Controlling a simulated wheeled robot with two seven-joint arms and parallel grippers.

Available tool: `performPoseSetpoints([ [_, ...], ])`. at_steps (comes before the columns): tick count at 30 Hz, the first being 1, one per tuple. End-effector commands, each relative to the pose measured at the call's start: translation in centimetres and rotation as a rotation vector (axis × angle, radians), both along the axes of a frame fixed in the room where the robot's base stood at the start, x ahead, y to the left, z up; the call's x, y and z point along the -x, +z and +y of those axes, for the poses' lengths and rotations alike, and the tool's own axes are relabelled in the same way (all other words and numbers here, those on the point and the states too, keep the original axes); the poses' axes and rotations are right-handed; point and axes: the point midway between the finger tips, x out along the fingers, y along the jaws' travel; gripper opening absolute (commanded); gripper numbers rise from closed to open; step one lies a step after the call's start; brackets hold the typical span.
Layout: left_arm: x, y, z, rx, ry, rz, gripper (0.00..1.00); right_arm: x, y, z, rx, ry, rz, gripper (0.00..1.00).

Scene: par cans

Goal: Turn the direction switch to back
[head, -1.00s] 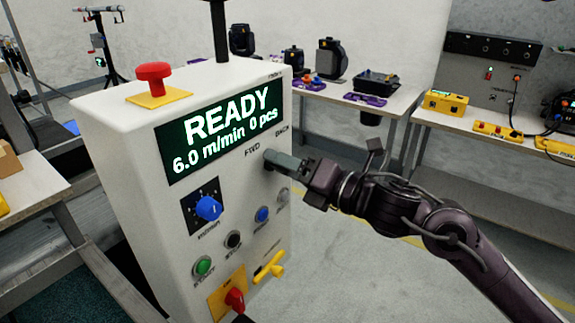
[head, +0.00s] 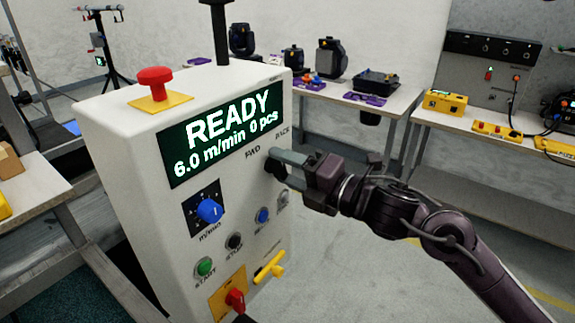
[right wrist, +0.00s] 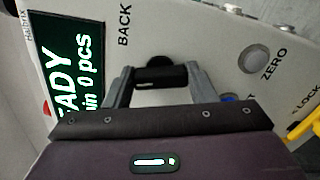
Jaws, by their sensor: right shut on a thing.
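The direction switch (head: 275,170) is a small black knob on the front of the white control box, below the FWD and BACK labels. My right gripper (head: 281,167) reaches it from the right, one finger above the other. In the right wrist view the switch (right wrist: 160,76) lies between the two grey fingertips of my right gripper (right wrist: 162,80), which are shut on it. The BACK label (right wrist: 125,25) shows there; FWD is not visible in that view. The fingers partly hide the knob in the head view. My left gripper is not in view.
The display (head: 222,138) reads READY, 6.0 m/min, 0 pcs. A red mushroom button (head: 154,76) tops the box. Open floor lies to the right.

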Motion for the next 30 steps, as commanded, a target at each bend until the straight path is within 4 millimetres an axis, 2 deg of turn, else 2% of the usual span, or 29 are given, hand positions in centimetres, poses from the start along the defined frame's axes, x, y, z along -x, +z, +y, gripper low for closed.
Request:
performPoseSetpoints([
  [18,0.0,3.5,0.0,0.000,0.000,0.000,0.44,0.0,0.0,0.0,-0.345,0.000,0.479,0.28],
  [30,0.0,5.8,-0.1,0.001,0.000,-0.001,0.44,0.1,-0.2,0.1,-0.521,0.000,0.722,0.28],
])
